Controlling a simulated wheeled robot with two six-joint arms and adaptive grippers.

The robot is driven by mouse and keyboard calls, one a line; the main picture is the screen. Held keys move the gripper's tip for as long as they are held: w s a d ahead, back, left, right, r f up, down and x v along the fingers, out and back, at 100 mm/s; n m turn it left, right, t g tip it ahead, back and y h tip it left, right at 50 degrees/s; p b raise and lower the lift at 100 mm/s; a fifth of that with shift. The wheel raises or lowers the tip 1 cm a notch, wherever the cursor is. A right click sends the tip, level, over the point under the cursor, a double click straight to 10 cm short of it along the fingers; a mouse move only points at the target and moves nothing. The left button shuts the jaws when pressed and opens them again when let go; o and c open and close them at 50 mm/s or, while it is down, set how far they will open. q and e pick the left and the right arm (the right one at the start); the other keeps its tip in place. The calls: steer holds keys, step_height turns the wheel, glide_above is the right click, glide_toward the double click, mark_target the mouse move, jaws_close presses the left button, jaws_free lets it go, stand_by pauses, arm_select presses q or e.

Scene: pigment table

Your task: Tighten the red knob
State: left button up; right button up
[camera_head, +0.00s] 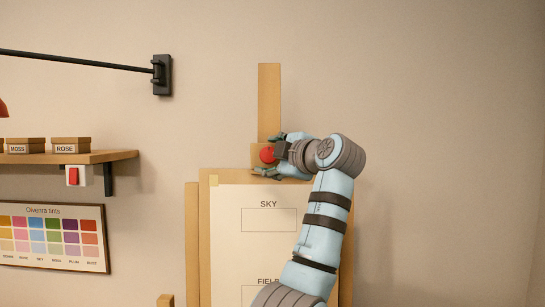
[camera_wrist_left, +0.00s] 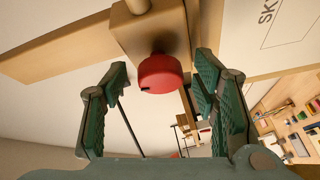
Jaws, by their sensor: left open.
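The red knob (camera_head: 267,155) sits on a wooden block (camera_head: 257,148) on the easel's upright post (camera_head: 269,100), just above the paper sheet. In the left wrist view the knob (camera_wrist_left: 161,73) is round, with a small dark mark on its face. My left gripper (camera_head: 266,156) is open around the knob, one finger above it and one below in the head view. In the left wrist view the green fingers (camera_wrist_left: 162,76) stand on both sides of the knob with gaps, apart from it. My right gripper is in neither view.
A sheet marked SKY and FIELD (camera_head: 225,257) covers the easel board below. At the left are a wooden shelf (camera_head: 110,157) with small labelled boxes, a red switch (camera_head: 73,176), a tint chart (camera_head: 50,203) and a black wall rod (camera_head: 100,64). The wall at right is bare.

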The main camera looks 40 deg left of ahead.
arm_select(q)
steer(key=v, duration=1.1)
steer(key=shift+d, duration=0.35)
steer(key=shift+s+f, duration=0.1)
steer(key=shift+s, duration=0.05)
